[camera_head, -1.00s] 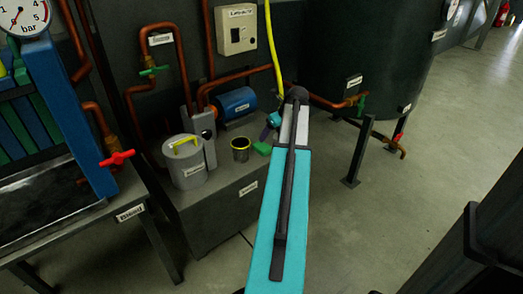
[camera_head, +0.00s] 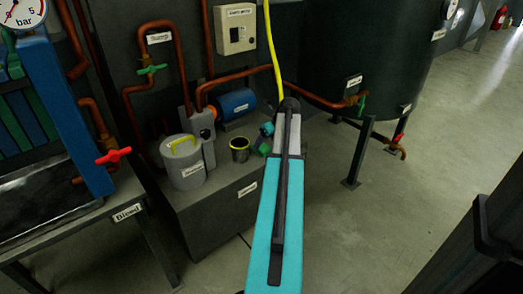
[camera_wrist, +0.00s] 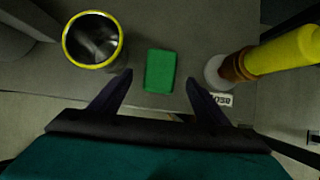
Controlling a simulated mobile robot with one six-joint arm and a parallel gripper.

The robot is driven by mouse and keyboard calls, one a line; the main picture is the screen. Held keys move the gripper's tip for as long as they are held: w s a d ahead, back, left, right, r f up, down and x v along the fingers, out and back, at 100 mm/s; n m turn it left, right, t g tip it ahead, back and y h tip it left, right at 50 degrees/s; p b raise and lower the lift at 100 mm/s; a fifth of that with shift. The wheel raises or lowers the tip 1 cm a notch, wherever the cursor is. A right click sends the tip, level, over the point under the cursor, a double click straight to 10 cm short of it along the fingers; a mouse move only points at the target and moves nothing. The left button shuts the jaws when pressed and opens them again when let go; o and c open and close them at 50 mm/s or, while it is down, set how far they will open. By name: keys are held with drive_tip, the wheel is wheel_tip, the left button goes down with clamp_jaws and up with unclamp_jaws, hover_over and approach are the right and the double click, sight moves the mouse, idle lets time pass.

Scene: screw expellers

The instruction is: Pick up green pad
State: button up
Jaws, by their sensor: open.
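The green pad (camera_wrist: 160,71) is a small flat block lying on the grey bench top in the wrist view. My gripper (camera_wrist: 158,88) is open, with its two dark fingers on either side of the pad's near end and nothing held. How high the fingers are above the bench is hard to tell. In the head view the pad (camera_head: 264,149) is a small green patch beside my gripper (camera_head: 266,140), partly hidden by my arm.
A yellow-rimmed cup (camera_wrist: 93,40) stands left of the pad. A yellow hose with a copper-coloured fitting (camera_wrist: 270,57) is close on the right. In the head view, a lidded grey pot (camera_head: 184,162) and a blue motor (camera_head: 236,103) share the bench (camera_head: 215,215).

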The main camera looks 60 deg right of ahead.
sight(262, 147)
drive_tip(key=shift+b+x, duration=1.35)
drive_tip(key=shift+x, duration=1.15)
drive_tip(key=c, duration=1.1)
